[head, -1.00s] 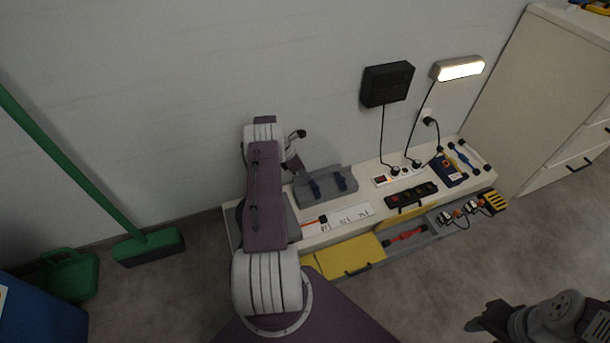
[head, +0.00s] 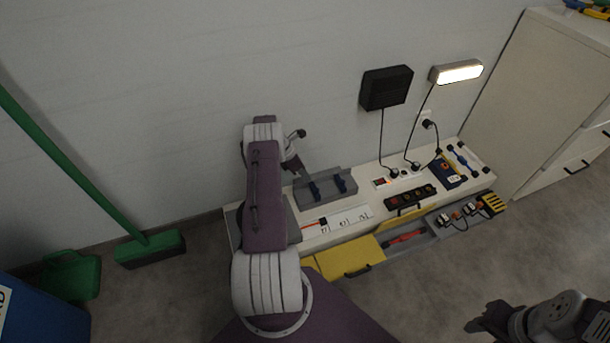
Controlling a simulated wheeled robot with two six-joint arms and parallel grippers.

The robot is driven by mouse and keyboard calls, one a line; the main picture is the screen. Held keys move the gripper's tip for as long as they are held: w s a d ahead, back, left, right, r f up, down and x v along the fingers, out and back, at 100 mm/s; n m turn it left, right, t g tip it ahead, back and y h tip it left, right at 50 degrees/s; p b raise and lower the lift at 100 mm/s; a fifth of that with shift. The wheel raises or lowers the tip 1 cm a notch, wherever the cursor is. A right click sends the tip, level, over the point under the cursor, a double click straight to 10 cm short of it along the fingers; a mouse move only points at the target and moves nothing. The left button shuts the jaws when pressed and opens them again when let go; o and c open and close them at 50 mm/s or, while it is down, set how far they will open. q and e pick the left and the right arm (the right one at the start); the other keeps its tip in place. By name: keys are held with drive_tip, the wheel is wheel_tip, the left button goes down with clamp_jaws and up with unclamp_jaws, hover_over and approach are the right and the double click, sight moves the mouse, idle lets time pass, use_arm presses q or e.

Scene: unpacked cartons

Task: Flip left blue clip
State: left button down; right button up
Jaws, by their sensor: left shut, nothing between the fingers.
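A grey holder (head: 326,187) lies on the white bench top near the wall, with two blue clips on its front. The left blue clip (head: 314,190) and the right blue clip (head: 341,184) both look upright, though they are small in the view. My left gripper (head: 303,172) is shut and empty, just behind and left of the left blue clip. I cannot tell whether it touches the holder. My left arm hides the bench's left part. My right gripper (head: 480,322) is at the lower right, far from the bench; its fingers are too unclear to judge.
On the bench (head: 385,222) stand a black power strip (head: 410,197), a white marked strip (head: 345,219) and a blue device (head: 446,174). A black wall box (head: 386,87) and lit lamp (head: 457,73) hang above.

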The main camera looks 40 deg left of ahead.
use_arm(q)
drive_tip(key=p+v, duration=0.5)
drive_tip(key=v, duration=0.4)
drive_tip(key=s+d+f+b, duration=0.1)
drive_tip(key=s+d+f, duration=0.1)
drive_tip(key=d+f, duration=0.1)
drive_tip(key=shift+d+f+b, duration=0.3)
drive_tip(key=shift+f+b, duration=0.1)
drive_tip(key=shift+f, duration=0.2)
drive_tip(key=shift+s, duration=0.15)
